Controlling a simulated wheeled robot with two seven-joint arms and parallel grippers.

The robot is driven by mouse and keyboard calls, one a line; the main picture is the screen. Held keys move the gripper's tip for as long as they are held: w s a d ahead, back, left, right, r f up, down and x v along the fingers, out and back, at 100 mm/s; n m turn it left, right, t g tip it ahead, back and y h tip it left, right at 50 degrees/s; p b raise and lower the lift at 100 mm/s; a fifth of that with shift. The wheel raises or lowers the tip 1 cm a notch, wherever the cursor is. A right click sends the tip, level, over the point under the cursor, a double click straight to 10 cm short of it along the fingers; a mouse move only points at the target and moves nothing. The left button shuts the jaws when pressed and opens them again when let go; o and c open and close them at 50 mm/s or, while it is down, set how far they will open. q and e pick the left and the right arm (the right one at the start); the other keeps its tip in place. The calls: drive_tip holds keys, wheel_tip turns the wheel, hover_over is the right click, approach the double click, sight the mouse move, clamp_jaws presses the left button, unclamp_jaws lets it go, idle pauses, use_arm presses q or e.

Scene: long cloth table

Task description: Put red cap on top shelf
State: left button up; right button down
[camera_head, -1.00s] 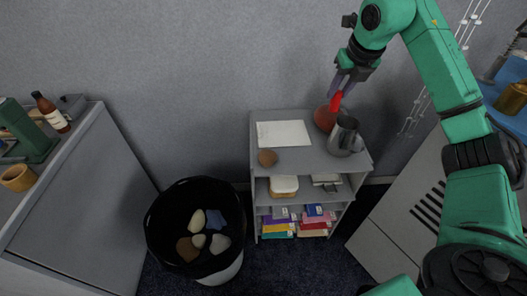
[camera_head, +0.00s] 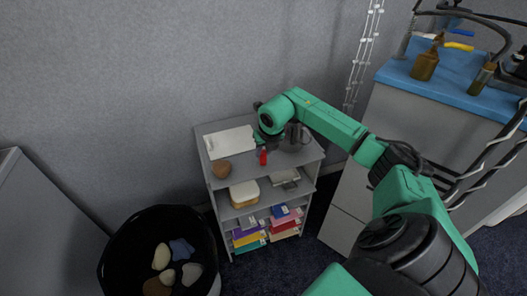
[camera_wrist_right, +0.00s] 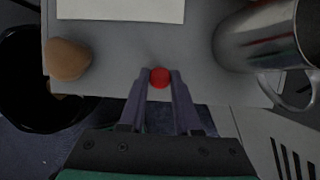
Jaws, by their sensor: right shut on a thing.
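The small red cap (camera_head: 263,158) is between the fingers of my right gripper (camera_head: 262,151), near the front edge of the grey top shelf (camera_head: 238,165). In the right wrist view, the round red cap (camera_wrist_right: 160,78) sits between the two fingertips of the right gripper (camera_wrist_right: 159,73), which is shut on it. The top board (camera_wrist_right: 125,50) lies beneath or behind it; whether the cap touches the board cannot be told. My right arm hides part of the shelf top. My left gripper is not in view.
A white sheet (camera_head: 230,142) and a brown rounded object (camera_head: 221,169) lie on the top board. A metal jug (camera_wrist_right: 262,38) stands on it to the right. Lower shelves hold several items. A black bin (camera_head: 112,250) stands front left; a blue counter (camera_head: 455,88) is at right.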

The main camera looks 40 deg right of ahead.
drive_tip(key=shift+f, duration=0.4)
drive_tip(key=c, duration=0.6)
unclamp_jaws()
drive_tip(key=shift+r, duration=0.1)
drive_tip(key=shift+r, duration=0.45)
drive_tip(key=v, duration=1.1)
drive_tip(key=shift+s+r, duration=0.15)
drive_tip(key=shift+s, duration=0.05)
drive_tip(key=shift+a, duration=0.2)
